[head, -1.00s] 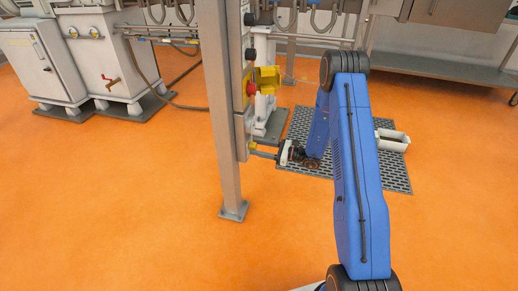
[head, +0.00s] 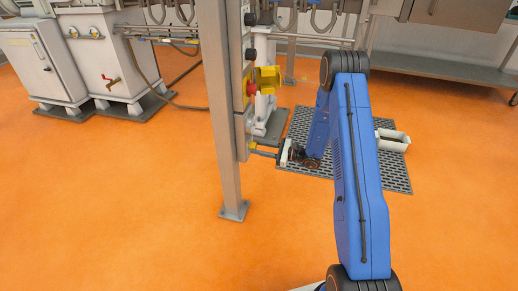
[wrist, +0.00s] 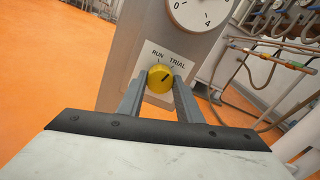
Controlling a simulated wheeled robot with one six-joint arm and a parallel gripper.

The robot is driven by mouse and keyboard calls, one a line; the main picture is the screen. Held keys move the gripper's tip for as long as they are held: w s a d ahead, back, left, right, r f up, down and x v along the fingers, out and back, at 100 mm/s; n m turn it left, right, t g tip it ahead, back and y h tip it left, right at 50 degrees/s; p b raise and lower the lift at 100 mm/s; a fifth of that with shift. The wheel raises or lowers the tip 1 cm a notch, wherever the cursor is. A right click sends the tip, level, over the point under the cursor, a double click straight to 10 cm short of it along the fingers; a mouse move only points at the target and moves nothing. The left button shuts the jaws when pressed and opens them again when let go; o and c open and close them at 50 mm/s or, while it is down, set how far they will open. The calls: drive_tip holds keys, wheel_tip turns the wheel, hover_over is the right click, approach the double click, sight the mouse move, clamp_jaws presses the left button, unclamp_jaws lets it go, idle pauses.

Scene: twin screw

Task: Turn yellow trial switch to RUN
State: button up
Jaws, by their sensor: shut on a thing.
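The yellow trial switch (wrist: 158,80) is a round knob on a grey panel in the wrist view, below a label with RUN at left and TRIAL at right. Its dark pointer line slants up and right, toward TRIAL. My gripper (wrist: 161,75) has one finger on each side of the knob and is shut on it. In the head view, my gripper (head: 263,152) reaches left to the low end of the panel on the post, where the knob is mostly hidden.
A round dial (wrist: 203,8) sits above the switch. A red button (head: 250,88) with a yellow guard (head: 267,78) is higher on the grey post (head: 222,120). Orange floor is clear at left.

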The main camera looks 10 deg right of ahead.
drive_tip(key=n, duration=0.4)
drive_tip(key=shift+n, duration=0.3)
drive_tip(key=n, duration=0.4)
drive_tip(key=shift+n, duration=0.4)
drive_tip(key=o, duration=1)
drive_tip(key=shift+o, duration=0.2)
drive_tip(key=shift+s+d, duration=0.1)
drive_tip(key=v, duration=1.7)
drive_tip(key=shift+d, duration=0.15)
